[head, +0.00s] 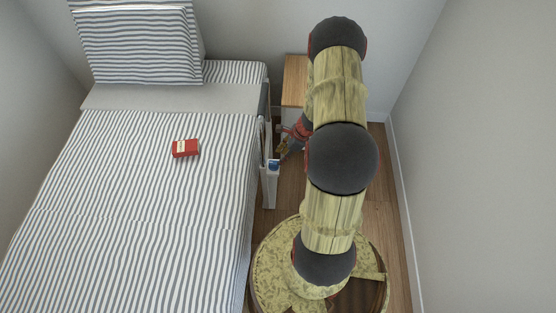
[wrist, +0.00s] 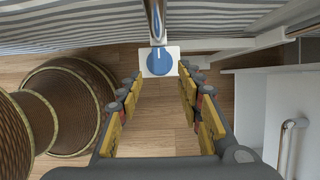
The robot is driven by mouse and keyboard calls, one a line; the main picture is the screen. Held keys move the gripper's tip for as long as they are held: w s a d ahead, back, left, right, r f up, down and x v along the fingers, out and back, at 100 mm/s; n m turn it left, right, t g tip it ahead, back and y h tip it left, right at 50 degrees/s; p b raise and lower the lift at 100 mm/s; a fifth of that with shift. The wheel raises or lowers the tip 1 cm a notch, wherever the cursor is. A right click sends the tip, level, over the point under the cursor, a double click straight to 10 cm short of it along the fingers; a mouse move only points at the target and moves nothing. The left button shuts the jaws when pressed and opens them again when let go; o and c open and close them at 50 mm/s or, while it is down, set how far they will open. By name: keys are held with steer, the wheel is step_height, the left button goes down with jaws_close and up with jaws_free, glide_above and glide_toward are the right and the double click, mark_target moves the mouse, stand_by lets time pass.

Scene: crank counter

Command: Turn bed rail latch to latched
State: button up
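The bed rail latch shows in the wrist view as a round blue knob (wrist: 160,61) on a small white plate, with a metal bar above it. In the head view the blue knob (head: 274,165) is small, on the white rail post at the bed's right side. I cannot read the latch's setting. My gripper (wrist: 161,76) is open and empty in the wrist view, its yellow-padded fingers to the left and right of the knob's line. The knob appears just beyond the fingertips, with no contact visible. In the head view my gripper (head: 291,142) is beside the rail, partly hidden by my arm.
The striped bed (head: 130,220) fills the left, with a red box (head: 186,148) on it. A wood-topped nightstand (head: 295,80) stands behind my arm; its white front and handle (wrist: 287,145) show in the wrist view. A wall (head: 470,150) bounds the right.

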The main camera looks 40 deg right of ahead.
steer(key=v, duration=0.6)
stand_by(0.5)
steer(key=s+a+r+n+g+y, duration=0.2)
steer(key=s+a+r+n, duration=0.3)
steer(key=a+n, duration=0.15)
steer(key=s+a+r+n+t+h, duration=0.1)
steer(key=s+a+r+n, duration=0.1)
steer(key=a+r+n, duration=0.5)
steer(key=s+a+r+n+t+h, duration=0.1)
steer(key=a+r+n, duration=0.6)
steer(key=r, duration=1.1)
steer(key=s+a+r+n+t+h, duration=0.2)
steer(key=a+r+n, duration=0.5)
steer(key=a+r, duration=0.3)
steer(key=shift+s+r+h, duration=0.4)
steer(key=shift+r, duration=1)
steer(key=shift+n, duration=0.25)
